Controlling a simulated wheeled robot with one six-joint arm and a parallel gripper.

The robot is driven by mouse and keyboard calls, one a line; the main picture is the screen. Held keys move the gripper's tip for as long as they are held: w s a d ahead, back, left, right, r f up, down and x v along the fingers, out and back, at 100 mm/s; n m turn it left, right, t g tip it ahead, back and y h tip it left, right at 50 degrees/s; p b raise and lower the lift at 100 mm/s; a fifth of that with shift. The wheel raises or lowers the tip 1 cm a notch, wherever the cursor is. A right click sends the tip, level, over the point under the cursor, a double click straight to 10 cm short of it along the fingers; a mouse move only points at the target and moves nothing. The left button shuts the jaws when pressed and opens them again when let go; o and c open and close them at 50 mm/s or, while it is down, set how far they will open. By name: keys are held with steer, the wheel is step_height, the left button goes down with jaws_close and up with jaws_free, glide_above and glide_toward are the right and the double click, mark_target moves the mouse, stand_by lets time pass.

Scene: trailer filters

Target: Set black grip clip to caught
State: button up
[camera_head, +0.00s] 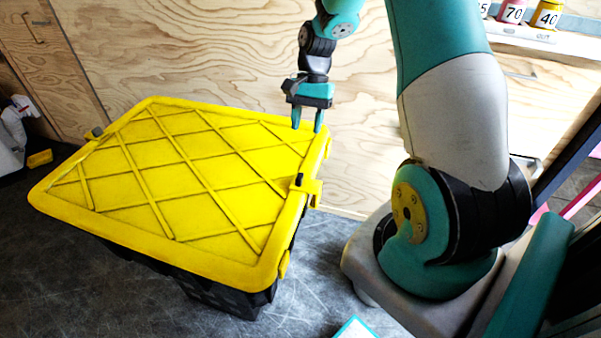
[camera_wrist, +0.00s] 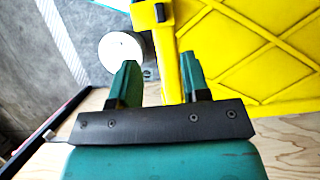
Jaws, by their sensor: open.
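A black storage box (camera_head: 222,296) with a yellow ribbed lid (camera_head: 185,180) stands on the floor. A small black clip (camera_head: 298,181) sits at a yellow latch tab (camera_head: 312,191) on the lid's right edge. It also shows in the wrist view (camera_wrist: 160,12) at the top. Another small dark clip (camera_head: 95,132) is at the lid's left edge. I cannot tell from these views whether either clip is caught. My gripper (camera_head: 307,118) is open and empty, fingers down, by the lid's back right corner. In the wrist view the lid's rim (camera_wrist: 170,75) appears between the fingers.
A plywood wall (camera_head: 220,60) rises behind the box. A shelf with numbered jars (camera_head: 512,12) is at the upper right. A white bottle (camera_head: 15,120) and a small yellow block (camera_head: 39,158) are at the far left. Grey floor (camera_head: 100,300) lies open in front.

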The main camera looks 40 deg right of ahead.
mark_target(300, 176)
steer(key=p+x, duration=0.1)
steer(key=x, duration=1.2)
